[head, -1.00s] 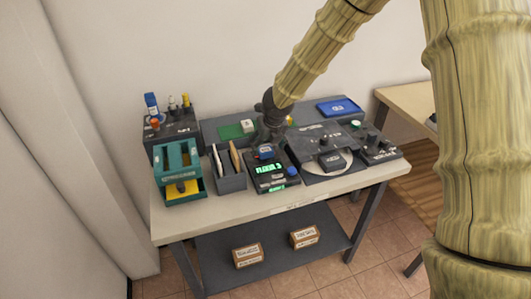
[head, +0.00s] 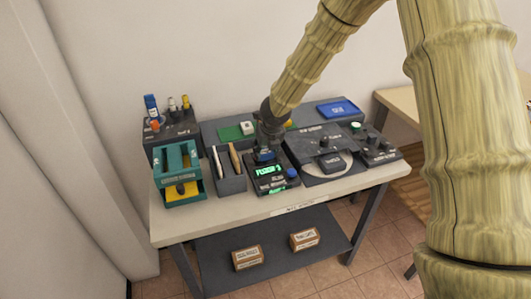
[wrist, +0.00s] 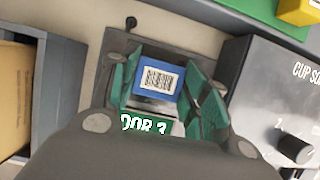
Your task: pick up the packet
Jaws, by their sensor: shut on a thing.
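The packet (wrist: 158,80) is small and blue with a white barcode label. In the wrist view it sits between the two green finger pads of my gripper (wrist: 163,98), which is shut on it. In the head view my gripper (head: 266,146) is low over the dark device with the green floor display (head: 269,171), and the packet there is mostly hidden by the fingers. I cannot tell whether the packet still touches the device.
A grey holder with upright envelopes (head: 231,182) stands close on the left, and a teal and yellow stand (head: 178,174) beyond it. A dark cup machine (head: 318,147) is close on the right. A blue tray (head: 338,109) lies at the back right.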

